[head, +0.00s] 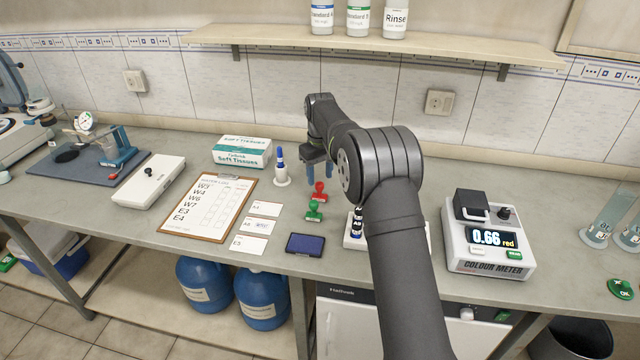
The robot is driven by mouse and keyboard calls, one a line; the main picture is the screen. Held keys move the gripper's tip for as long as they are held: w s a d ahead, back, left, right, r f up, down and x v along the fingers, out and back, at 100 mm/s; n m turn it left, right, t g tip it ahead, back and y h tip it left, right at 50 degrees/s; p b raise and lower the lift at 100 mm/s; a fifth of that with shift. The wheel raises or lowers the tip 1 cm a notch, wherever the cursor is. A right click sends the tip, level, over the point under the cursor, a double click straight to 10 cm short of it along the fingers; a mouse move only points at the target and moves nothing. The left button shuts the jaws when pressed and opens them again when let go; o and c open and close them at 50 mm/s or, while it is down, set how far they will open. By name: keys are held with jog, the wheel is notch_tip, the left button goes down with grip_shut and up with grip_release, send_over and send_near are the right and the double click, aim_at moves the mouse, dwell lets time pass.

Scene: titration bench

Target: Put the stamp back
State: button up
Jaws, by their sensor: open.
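A red stamp (319,193) and a green stamp (314,211) stand upright on the bench, the red one just behind the green. My gripper (317,180) hangs down just behind the red stamp, its blue fingers apart. It is open, with nothing seen held in it. I cannot tell whether a finger touches the red stamp. My arm hides part of the bench to the right of the stamps. A dark blue ink pad (305,244) lies in front of them near the bench edge.
Left of the stamps are several white cards (257,224), a clipboard list (208,207), a blue-capped marker in a stand (281,170) and a tissue box (241,152). A white rack with vials (357,222) is partly behind my arm. The colour meter (488,238) stands at right.

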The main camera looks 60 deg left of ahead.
aim_at(320, 183)
notch_tip(320, 183, up, 8)
jog(key=shift+f, duration=0.15)
dwell(0.3)
notch_tip(320, 183, down, 12)
jog(key=shift+f, duration=0.1)
jog(key=shift+r, duration=2)
jog(key=shift+f, duration=0.1)
